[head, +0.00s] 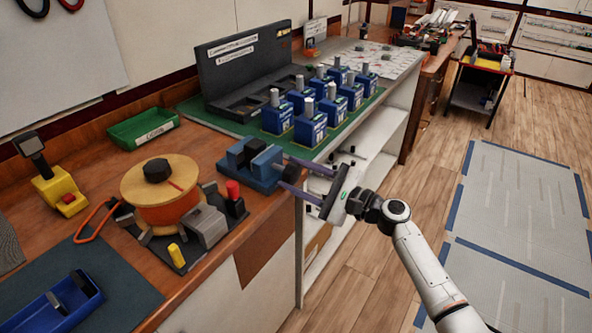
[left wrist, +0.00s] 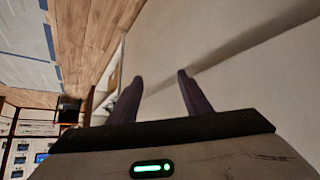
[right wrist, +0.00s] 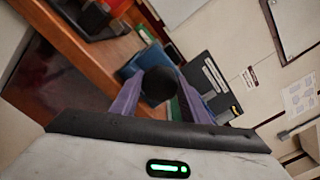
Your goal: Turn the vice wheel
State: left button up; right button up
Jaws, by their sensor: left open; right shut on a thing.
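The blue vice (head: 262,171) with dark jaws sits at the bench's front edge in the head view; its blue body also shows in the right wrist view (right wrist: 143,62). The vice wheel (right wrist: 157,86), a dark round knob, is between the purple fingers of my right gripper (right wrist: 163,92). In the head view my right gripper (head: 286,172) reaches the vice from the right, shut on the wheel, which the fingers largely hide there. My left gripper (left wrist: 157,85) is open and empty in the left wrist view, facing a pale surface; it is outside the head view.
A wooden spool (head: 160,184) on a dark base stands left of the vice. A green tray (head: 142,128) lies behind it. Several blue breakers (head: 310,127) stand on a green mat to the right.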

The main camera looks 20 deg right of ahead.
jog(key=shift+m+p, duration=0.35)
jog(key=shift+m, duration=0.85)
jog(key=o, duration=1.1)
jog(key=shift+c, duration=0.2)
jog(key=shift+d, duration=0.1)
jog(key=b+v, duration=0.1)
jog(key=v, duration=0.9)
jog(key=shift+s, duration=0.15)
